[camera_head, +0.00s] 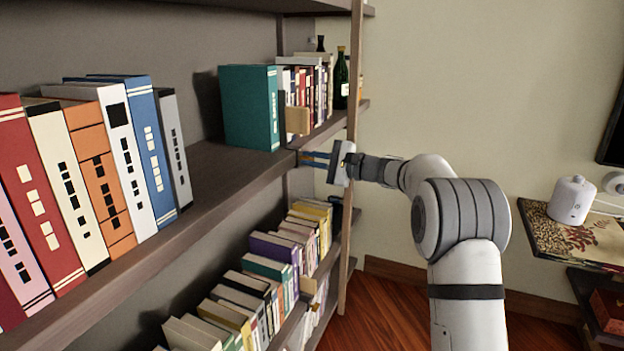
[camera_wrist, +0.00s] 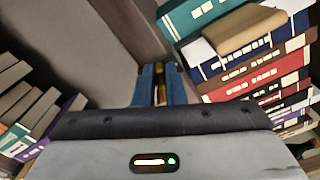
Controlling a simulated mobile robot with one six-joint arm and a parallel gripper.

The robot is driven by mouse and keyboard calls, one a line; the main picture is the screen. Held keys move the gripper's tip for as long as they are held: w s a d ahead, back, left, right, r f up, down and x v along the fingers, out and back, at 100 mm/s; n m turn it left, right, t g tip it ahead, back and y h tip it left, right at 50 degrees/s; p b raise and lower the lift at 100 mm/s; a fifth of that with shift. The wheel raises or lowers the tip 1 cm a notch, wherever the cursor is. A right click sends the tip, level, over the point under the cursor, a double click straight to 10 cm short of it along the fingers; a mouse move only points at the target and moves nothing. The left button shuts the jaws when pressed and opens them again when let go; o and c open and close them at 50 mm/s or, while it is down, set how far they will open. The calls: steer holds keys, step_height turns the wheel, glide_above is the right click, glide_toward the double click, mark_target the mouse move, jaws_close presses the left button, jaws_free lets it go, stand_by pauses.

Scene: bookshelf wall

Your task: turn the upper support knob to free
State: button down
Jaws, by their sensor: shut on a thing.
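A small brass-coloured piece (camera_wrist: 160,92), which looks like the support knob, shows between the blue fingers of my gripper (camera_wrist: 159,70) in the wrist view. My gripper is shut on it, and the fingers cover most of it, so its turn position cannot be read. In the head view my gripper (camera_head: 308,157) reaches left to the shelf's side, just below the board (camera_head: 225,185) that bears the upper row of books. The knob cannot be made out there.
A teal book (camera_head: 250,107) stands on the board above my gripper, with a tan block (camera_head: 297,120) beside it; the block also shows in the wrist view (camera_wrist: 243,30). A thin upright post (camera_head: 350,200) stands close to my gripper. Books (camera_head: 270,262) fill the shelf below.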

steer(key=shift+f+n+b, duration=0.15)
steer(key=shift+n+b, duration=1.2)
steer(key=shift+b, duration=0.55)
steer(key=shift+f+n+b, duration=0.15)
steer(key=shift+n+b, duration=1.2)
steer(key=shift+b, duration=0.5)
steer(key=c, duration=1.5)
jaws_free()
steer(key=shift+d, duration=0.1)
steer(key=v, duration=0.7)
steer(key=shift+s+d, duration=0.15)
steer(key=shift+d, duration=0.15)
